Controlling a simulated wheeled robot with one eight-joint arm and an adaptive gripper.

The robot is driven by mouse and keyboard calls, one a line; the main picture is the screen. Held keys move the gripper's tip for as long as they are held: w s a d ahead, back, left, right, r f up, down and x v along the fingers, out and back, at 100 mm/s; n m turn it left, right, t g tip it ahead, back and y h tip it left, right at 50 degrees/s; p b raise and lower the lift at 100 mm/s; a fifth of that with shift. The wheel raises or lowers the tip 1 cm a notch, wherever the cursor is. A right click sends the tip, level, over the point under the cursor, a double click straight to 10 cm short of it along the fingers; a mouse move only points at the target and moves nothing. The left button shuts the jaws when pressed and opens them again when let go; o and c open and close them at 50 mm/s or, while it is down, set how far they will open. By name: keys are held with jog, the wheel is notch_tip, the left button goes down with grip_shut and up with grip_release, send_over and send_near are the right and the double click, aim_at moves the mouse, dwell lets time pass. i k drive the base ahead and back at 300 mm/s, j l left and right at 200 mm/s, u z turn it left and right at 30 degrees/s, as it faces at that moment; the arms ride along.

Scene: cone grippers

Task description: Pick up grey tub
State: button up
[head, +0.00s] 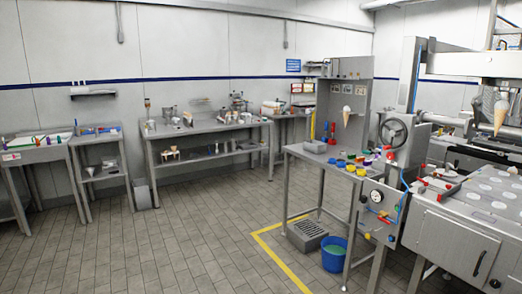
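A small grey tub (315,147) sits on the left back part of the metal workbench right of centre. It is small in the picture, and I cannot tell what is inside it. A larger grey slotted box (307,235) lies on the floor under the same bench. A grey bin (142,193) stands on the floor by the left tables. My gripper is not in view.
Several coloured cups stand on the workbench (293,151) right of the tub. A blue bucket (334,254) stands on the floor beside the bench legs. A large machine (455,215) fills the right side. The tiled floor (180,250) is clear at centre left.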

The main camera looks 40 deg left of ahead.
aim_at(315, 147)
jog(key=u, duration=1.15)
jog(key=i+u, duration=0.1)
jog(key=u, duration=0.15)
jog(key=i, duration=2.8)
jog(key=i+z, duration=0.15)
jog(key=i, duration=0.45)
jog(key=i+j, duration=0.2)
jog(key=i, duration=0.45)
jog(key=i+j+z, duration=0.1)
jog(key=i, duration=0.5)
